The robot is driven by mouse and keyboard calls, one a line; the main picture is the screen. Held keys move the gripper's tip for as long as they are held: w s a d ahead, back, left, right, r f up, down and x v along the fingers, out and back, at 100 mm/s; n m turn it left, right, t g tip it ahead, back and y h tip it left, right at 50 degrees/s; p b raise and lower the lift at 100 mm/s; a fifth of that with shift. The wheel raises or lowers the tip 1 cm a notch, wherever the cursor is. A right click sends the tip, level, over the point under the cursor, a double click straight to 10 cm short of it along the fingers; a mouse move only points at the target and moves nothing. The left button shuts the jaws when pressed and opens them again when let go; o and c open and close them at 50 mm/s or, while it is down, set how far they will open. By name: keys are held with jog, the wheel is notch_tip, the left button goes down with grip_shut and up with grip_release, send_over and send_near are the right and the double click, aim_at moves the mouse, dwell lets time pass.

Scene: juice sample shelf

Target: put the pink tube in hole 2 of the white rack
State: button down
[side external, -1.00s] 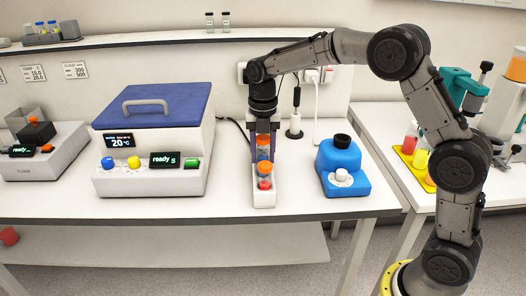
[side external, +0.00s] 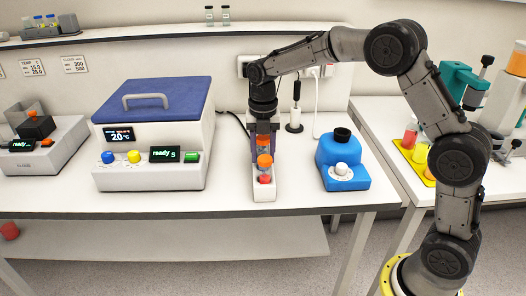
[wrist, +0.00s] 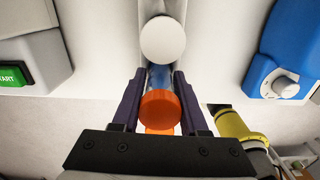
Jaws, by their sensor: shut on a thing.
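The white rack (side external: 263,196) stands near the table's front edge. My gripper (side external: 264,148) points down over it and is shut on an orange-capped tube (wrist: 160,107). This tube's clear body looks blue in the wrist view. It is upright, but I cannot tell whether its lower end is inside a hole. A second tube (side external: 265,179), with reddish-pink contents and an orange cap, stands at the rack's front end, in front of my fingers. Hole numbers are not legible.
A white device with a blue lid (side external: 152,125) stands left of the rack. A blue device with a white knob (side external: 341,165) stands close on the right. A white round thing (wrist: 163,38) lies beyond my fingertips in the wrist view. The table's front edge is near.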

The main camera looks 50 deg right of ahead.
jog(key=shift+f, duration=1.1)
dwell(0.5)
